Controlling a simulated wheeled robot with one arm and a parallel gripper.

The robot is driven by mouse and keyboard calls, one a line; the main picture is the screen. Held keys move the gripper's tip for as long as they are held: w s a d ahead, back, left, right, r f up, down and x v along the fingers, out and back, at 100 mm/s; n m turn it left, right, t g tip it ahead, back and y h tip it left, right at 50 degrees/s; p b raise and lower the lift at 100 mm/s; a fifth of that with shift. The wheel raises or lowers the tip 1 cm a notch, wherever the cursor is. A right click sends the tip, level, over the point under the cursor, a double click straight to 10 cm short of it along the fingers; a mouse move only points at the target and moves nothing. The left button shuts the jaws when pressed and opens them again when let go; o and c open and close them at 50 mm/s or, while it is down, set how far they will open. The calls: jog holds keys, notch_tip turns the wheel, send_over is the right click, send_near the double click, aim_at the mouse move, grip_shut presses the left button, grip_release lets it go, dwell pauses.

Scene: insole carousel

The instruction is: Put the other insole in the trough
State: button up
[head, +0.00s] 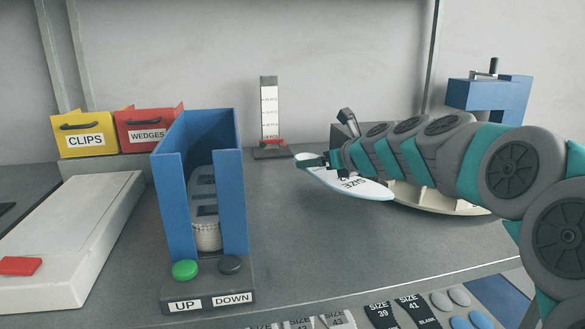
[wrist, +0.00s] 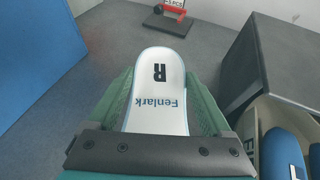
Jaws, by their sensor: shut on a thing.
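A white insole (head: 345,182) with a pale blue edge hangs out from my gripper (head: 325,160), held above the bench right of centre. In the wrist view, my gripper (wrist: 160,100) is shut on the insole (wrist: 160,85), its green fingers along both sides. The insole reads "R" and "Fenlark". A tall blue-walled channel (head: 171,200), which looks like the trough, stands left of the insole. A pale piece with dark squares (head: 205,205) shows between its walls; I cannot tell if it is an insole. My gripper is apart from the channel.
A cream round carousel (head: 430,198) is partly hidden behind my arm. An UP/DOWN button box (head: 207,290) fronts the channel. A gauge (head: 269,110), yellow clips bin (head: 85,137) and red wedges bin (head: 148,132) stand behind. The bench between channel and insole is clear.

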send_over(294, 173)
jog(key=shift+a+f, duration=0.1)
jog(key=shift+f, duration=0.5)
notch_tip(294, 173, down, 3)
jog(key=shift+s+f, duration=0.1)
jog(key=shift+f, duration=0.05)
jog(key=o, duration=1.1)
jog(key=shift+o, duration=0.2)
